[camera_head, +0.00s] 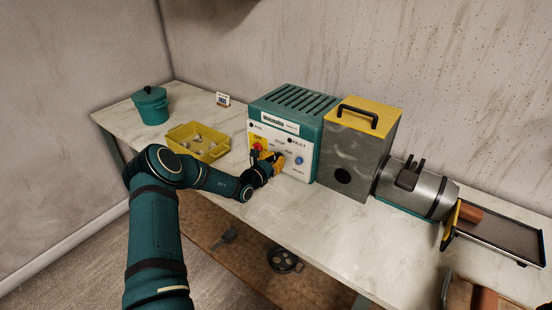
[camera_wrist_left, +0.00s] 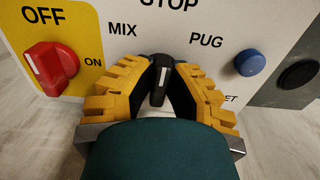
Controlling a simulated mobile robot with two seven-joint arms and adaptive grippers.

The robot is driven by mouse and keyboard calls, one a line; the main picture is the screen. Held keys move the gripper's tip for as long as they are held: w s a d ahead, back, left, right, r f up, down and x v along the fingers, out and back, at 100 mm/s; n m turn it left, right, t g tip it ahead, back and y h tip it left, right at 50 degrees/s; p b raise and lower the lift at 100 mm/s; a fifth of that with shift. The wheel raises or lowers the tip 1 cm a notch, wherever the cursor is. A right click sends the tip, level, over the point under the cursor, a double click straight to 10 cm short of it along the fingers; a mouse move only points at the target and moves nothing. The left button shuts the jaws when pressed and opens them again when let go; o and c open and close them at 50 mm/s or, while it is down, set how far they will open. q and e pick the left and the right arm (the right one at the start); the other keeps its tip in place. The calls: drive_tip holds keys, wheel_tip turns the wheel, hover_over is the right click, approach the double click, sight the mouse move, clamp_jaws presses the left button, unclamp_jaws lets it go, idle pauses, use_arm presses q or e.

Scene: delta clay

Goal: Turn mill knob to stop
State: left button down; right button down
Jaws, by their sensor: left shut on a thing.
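The teal and white control box (camera_head: 318,138) stands on the bench. Its panel has a black knob with a white mark (camera_wrist_left: 160,76), labelled MIX, STOP and PUG around it in the left wrist view. The white mark points roughly upward, toward STOP. My left gripper (camera_head: 268,163) has its yellow fingers on both sides of this knob and is shut on it; it also shows in the left wrist view (camera_wrist_left: 158,92). The fingers hide the knob in the head view. The right gripper is not in view.
A red switch (camera_wrist_left: 50,68) marked OFF and ON is left of the fingers; a blue button (camera_wrist_left: 249,62) is on the right. A yellow tray (camera_head: 185,155) and teal pot (camera_head: 151,112) stand left. A grey box (camera_head: 350,160) and metal cylinder (camera_head: 425,190) stand right.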

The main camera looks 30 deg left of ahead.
use_arm(q)
drive_tip(key=shift+w+r, duration=0.1)
drive_tip(key=shift+r, duration=0.15)
drive_tip(key=c, duration=1.1)
unclamp_jaws()
drive_tip(key=shift+o, duration=0.6)
drive_tip(key=shift+f, duration=0.15)
drive_tip(key=s, duration=0.8)
drive_tip(key=s+a, duration=0.1)
drive_tip(key=s, duration=0.3)
